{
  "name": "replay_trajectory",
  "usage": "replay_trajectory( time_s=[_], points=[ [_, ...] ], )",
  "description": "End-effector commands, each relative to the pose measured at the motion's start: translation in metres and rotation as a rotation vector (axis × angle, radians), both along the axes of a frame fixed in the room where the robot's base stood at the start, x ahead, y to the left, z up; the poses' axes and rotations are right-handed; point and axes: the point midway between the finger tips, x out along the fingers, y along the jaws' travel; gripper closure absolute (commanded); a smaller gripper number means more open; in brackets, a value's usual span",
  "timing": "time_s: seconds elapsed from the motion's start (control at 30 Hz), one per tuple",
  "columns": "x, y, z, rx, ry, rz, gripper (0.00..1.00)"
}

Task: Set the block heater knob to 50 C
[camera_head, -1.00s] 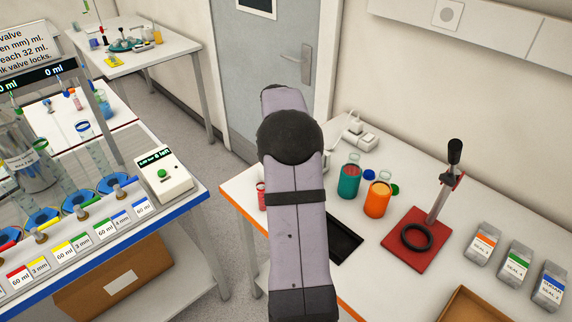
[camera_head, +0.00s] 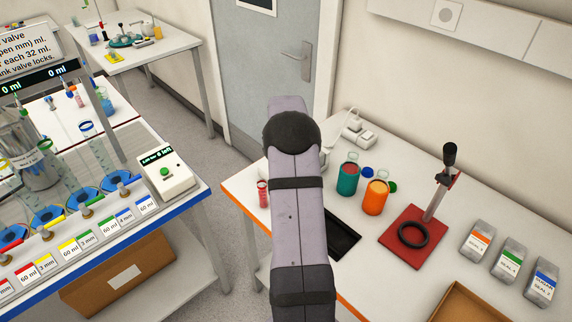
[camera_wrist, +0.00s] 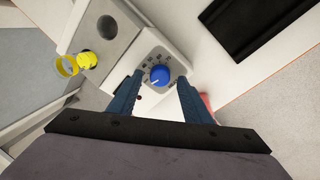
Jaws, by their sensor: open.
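In the wrist view the blue knob (camera_wrist: 159,75) sits on the pale face of the block heater (camera_wrist: 183,47), with a ring of dark marks around it. The marks are too small to read. A white line shows on the knob. My gripper (camera_wrist: 157,84) is open, with one blue finger to the lower left of the knob and one to the lower right. The fingers appear apart from the knob; their exact distance from it is unclear. In the head view my arm hides the heater, and my gripper is out of sight behind it.
In the wrist view a yellow cap-like item (camera_wrist: 87,60) lies left and a black tray (camera_wrist: 250,22) upper right. A red vial (camera_head: 263,194) is left.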

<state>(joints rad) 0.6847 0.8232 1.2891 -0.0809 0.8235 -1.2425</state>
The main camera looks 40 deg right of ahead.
Motion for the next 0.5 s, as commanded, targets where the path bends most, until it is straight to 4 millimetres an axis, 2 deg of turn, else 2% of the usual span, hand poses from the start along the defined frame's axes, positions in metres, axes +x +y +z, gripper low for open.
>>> replay_trajectory(
  time_s=[0.2, 0.43, 0.5],
  points=[
    [0.0009, -0.0018, -0.0093, 0.000, 0.000, 0.000, 0.55],
    [0.0011, -0.0018, -0.0099, -0.001, -0.001, 0.000, 0.55],
    [0.0013, -0.0018, -0.0097, -0.001, -0.001, 0.000, 0.72]
  ],
)
